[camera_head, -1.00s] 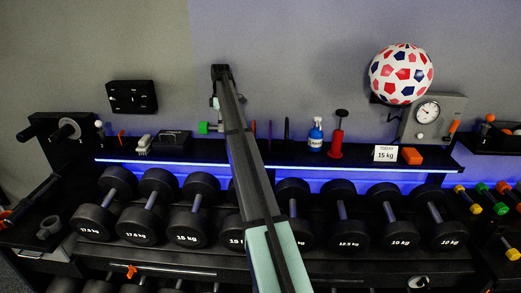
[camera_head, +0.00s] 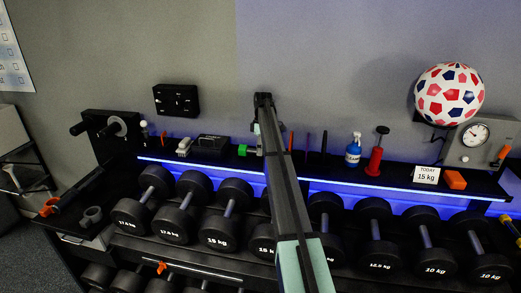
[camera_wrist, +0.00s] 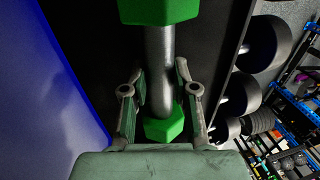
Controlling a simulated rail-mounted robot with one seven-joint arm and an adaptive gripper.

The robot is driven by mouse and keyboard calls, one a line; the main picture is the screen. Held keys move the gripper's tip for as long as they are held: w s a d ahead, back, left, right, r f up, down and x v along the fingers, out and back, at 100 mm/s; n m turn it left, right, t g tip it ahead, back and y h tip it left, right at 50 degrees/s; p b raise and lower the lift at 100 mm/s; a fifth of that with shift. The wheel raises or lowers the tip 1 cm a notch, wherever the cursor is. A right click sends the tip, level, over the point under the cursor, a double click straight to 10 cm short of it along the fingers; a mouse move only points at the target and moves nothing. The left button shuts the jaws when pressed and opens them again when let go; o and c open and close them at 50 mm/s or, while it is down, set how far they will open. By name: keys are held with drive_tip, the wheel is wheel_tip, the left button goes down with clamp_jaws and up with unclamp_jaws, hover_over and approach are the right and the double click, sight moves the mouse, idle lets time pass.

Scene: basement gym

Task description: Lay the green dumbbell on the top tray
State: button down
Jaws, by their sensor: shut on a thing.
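The green dumbbell has green heads and a grey handle. In the wrist view the green dumbbell (camera_wrist: 160,60) runs up and down the picture, one head at the top edge and one lower down. My gripper (camera_wrist: 160,88) is shut on it, a finger on each side of the handle. In the head view one green head of the dumbbell (camera_head: 242,150) shows left of my arm, at the top tray (camera_head: 325,170); my arm hides the rest. The dumbbell lies along the dark tray in the wrist view. I cannot tell if it touches the tray.
Left of the green head stands a black box (camera_head: 211,147). Large black dumbbells (camera_head: 231,206) fill the rack below.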

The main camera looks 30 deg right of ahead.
drive_tip(key=c, duration=0.9)
unclamp_jaws()
drive_tip(key=shift+f, duration=0.1)
wheel_tip(320, 180, up, 8)
drive_tip(key=w+b, duration=0.1)
drive_tip(key=b, duration=0.1)
drive_tip(key=shift+d+f, duration=0.2)
drive_tip(key=shift+d, duration=0.25)
